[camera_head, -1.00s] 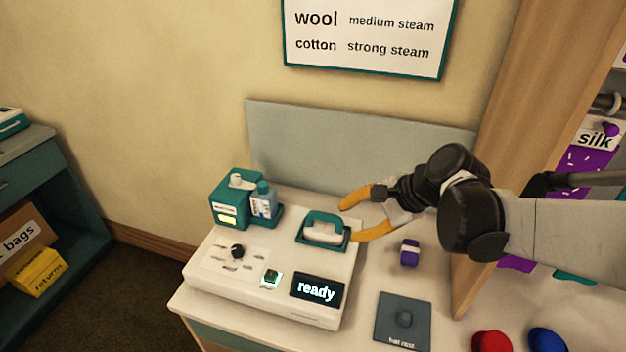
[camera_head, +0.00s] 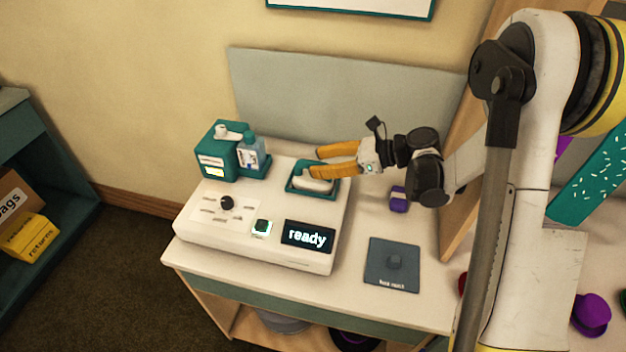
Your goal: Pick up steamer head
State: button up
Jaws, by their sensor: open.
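The steamer head (camera_head: 314,184) is white and sits in a teal cradle (camera_head: 296,193) at the back right of the white steamer base (camera_head: 262,253). My gripper (camera_head: 315,163) comes in from the right with its orange fingers open. The fingers reach over the steamer head and partly hide it. I cannot tell whether they touch it.
The base has a dark knob (camera_head: 227,202), a green button (camera_head: 262,227) and a screen (camera_head: 308,236) reading "ready". A teal box (camera_head: 215,158) and a bottle (camera_head: 250,155) stand behind left. A purple-and-white item (camera_head: 399,200) and a dark hat rest pad (camera_head: 391,275) lie to the right.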

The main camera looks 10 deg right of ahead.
aim_at(302, 165)
jog(key=b+x, duration=0.2)
jog(key=x, duration=0.4)
jog(key=shift+f+b, duration=0.1)
jog(key=shift+b, duration=0.2)
grip_shut()
